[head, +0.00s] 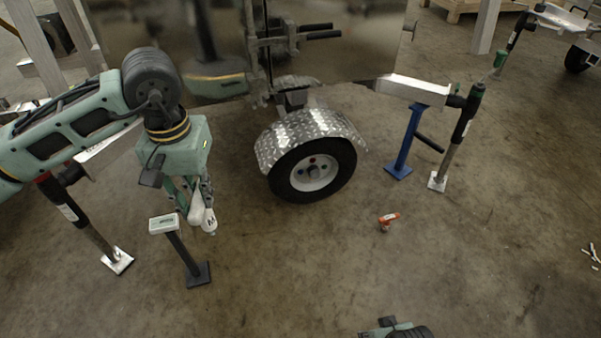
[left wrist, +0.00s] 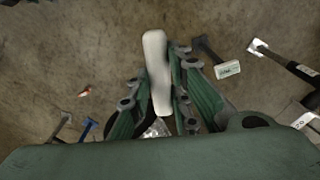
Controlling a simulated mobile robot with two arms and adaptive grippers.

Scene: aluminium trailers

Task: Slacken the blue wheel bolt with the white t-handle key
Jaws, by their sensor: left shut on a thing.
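The white t-handle key (head: 195,206) is held in my left gripper (head: 202,208), above the floor and left of the wheel. The left wrist view shows its white handle (left wrist: 158,70) between the fingers of the left gripper (left wrist: 160,75), which is shut on it. The trailer wheel (head: 312,170) has a black tyre, a white rim and small coloured bolts around its hub. The key is well apart from the wheel. My right gripper's fingers do not show; only a piece of my arm shows at the bottom edge.
A dark stand with a pale labelled top (head: 163,224) is close below the left gripper. A tread-plate mudguard (head: 310,133) covers the wheel's top. A blue support (head: 404,145) stands right of the wheel. A small orange-red item (head: 388,220) sits on otherwise clear floor in front.

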